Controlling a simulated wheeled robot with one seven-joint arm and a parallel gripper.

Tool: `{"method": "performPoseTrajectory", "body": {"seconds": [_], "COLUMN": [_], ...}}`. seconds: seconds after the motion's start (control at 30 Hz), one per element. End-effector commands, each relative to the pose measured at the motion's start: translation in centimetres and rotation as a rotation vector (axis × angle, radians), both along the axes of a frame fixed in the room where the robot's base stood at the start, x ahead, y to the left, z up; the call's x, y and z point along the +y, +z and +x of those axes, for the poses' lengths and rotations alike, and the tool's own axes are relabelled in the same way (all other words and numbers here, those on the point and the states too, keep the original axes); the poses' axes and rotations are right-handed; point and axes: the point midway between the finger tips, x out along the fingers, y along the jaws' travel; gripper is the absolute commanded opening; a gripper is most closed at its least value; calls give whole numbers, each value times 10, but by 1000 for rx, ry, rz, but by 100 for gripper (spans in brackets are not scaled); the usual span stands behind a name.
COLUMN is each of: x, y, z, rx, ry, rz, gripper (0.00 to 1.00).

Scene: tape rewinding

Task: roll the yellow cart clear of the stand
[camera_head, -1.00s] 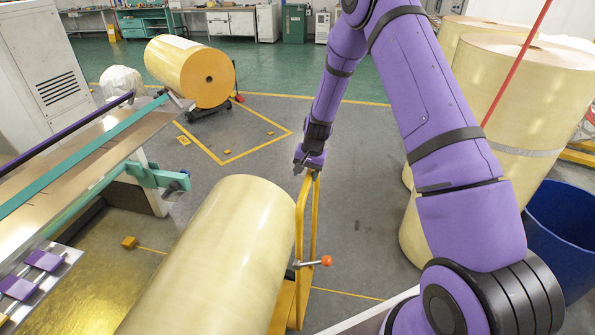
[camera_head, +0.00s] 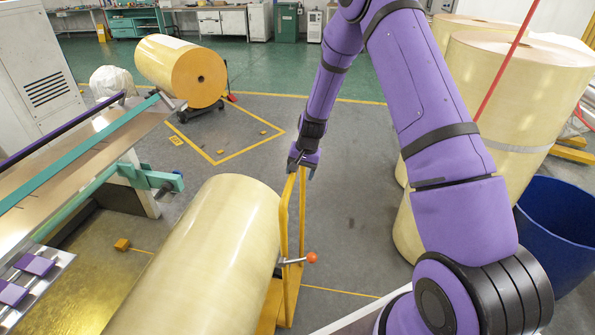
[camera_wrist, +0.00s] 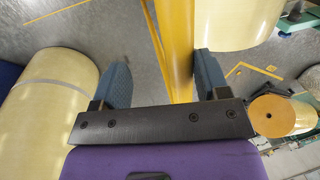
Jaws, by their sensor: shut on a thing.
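The yellow cart (camera_head: 268,310) carries a large cream roll (camera_head: 195,255) lying on its side. Its yellow handle frame (camera_head: 284,235) stands upright at the roll's right end, with an orange-knobbed lever (camera_head: 311,258) beside it. My gripper (camera_head: 303,168) is shut on the top of the handle. In the wrist view the yellow handle bar (camera_wrist: 174,40) lies between the two fingers (camera_wrist: 162,72). The stand, apparently the machine with teal arms (camera_head: 148,177), is to the left of the cart's roll. The cart's wheels are hidden.
An orange-ended roll (camera_head: 180,70) rests on a dark dolly at the back left, near a yellow floor outline (camera_head: 215,163). Tall standing rolls (camera_head: 520,95) and a blue bin (camera_head: 560,235) are at the right. Grey floor (camera_head: 355,220) is open between cart and rolls.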

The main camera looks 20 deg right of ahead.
Motion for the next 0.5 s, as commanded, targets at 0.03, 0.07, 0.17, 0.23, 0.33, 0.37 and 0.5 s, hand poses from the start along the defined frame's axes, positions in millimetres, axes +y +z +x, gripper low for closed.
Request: {"method": "performPoseTrajectory", "body": {"seconds": [0.03, 0.07, 0.17, 0.23, 0.33, 0.37, 0.5], "x": [-7, -8, -8, -9, -10, -10, -12], "y": [-2, -2, -2, -1, 6, 9, 34], "z": [-2, -3, -3, -3, -3, -3, -5], "rx": [5, 5, 6, 6, 4, 4, 0], "ry": [-7, -7, -8, -9, -9, -9, -8], "rz": [-6, -6, -7, -7, -7, -7, -6], "gripper": [52, 52, 52, 52, 52, 52, 52]}}
